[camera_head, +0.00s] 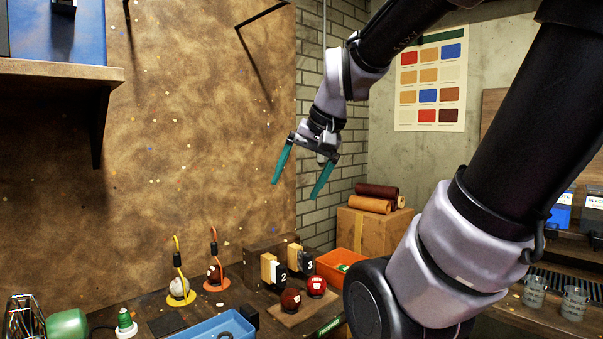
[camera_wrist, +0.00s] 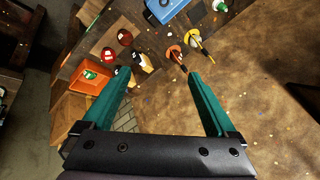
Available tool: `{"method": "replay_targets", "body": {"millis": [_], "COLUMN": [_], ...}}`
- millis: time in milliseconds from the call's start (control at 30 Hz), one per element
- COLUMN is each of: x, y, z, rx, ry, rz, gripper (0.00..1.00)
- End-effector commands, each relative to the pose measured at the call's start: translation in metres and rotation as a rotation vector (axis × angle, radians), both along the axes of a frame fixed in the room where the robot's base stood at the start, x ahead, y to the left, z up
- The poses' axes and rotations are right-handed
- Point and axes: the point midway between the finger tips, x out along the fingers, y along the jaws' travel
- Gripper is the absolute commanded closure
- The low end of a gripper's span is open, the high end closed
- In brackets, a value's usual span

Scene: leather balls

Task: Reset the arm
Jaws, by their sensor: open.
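My gripper (camera_head: 301,178) hangs in the air above the bench, with its two teal fingers spread apart and nothing between them. In the wrist view my gripper (camera_wrist: 158,88) also shows open and empty. Two red leather balls (camera_head: 290,299) (camera_head: 317,286) rest on a small wooden board on the bench, below my gripper. A white ball (camera_head: 179,287) sits at a yellow ring stand and a dark red ball (camera_head: 215,274) at an orange one. My arm crosses the right side of the head view and hides part of the bench.
An orange bin (camera_head: 341,262), a blue tray (camera_head: 212,328) and numbered blocks (camera_head: 283,270) stand on the bench. Leather rolls (camera_head: 372,200) lie on a cardboard box (camera_head: 374,231). A shelf (camera_head: 62,72) juts from the left wall. The air around my gripper is clear.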

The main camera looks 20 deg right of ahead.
Motion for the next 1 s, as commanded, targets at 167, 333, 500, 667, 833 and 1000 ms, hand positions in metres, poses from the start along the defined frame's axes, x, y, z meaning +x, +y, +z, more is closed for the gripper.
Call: {"method": "replay_targets", "body": {"millis": [167,333,500,667,833,1000], "x": [-0.022,-0.026,-0.026,-0.025,-0.025,-0.025], "y": [0.004,0.003,0.003,0.003,0.003,0.003], "z": [0.017,0.02,0.02,0.02,0.02,0.02], "rx": [-0.063,-0.077,-0.076,-0.076,-0.076,-0.076], "ry": [-0.108,-0.13,-0.129,-0.129,-0.129,-0.129], "rz": [0.053,0.061,0.06,0.06,0.06,0.06], "gripper": [0.08,0.08,0.08,0.08,0.08,0.08]}}
